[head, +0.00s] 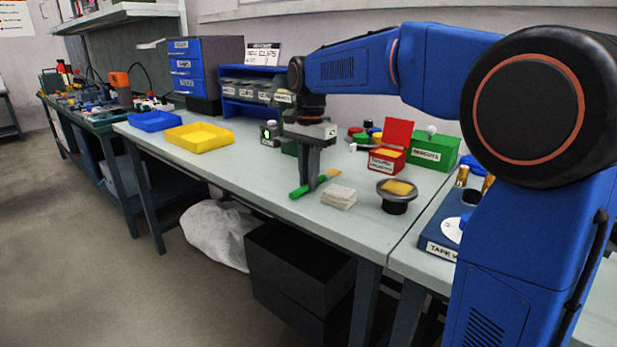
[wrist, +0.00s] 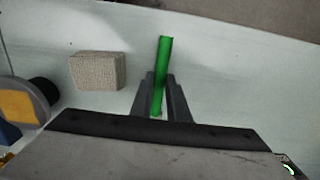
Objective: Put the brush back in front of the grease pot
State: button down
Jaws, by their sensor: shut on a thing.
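The brush has a green handle (head: 299,192) and a tan bristle end (head: 333,175). My gripper (head: 311,187) points down and is shut on the brush at its middle, low over the pale bench near its front edge. In the wrist view the green handle (wrist: 165,60) sticks out beyond the fingers of my gripper (wrist: 162,98); the bristle end is hidden. Whether the brush touches the bench is unclear. A dark round pot with a yellow top (head: 397,196), apparently the grease pot, stands right of the brush. It also shows in the wrist view (wrist: 42,90).
An open red box (head: 387,160) and a green box (head: 434,151) stand behind. Yellow (head: 200,138) and blue trays (head: 155,121) lie left.

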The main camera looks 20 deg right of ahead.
jog(key=c, duration=1.7)
grip_release()
notch_tip(320, 180, up, 12)
jog(key=shift+w+d+r, duration=0.1)
jog(key=shift+d, duration=0.05)
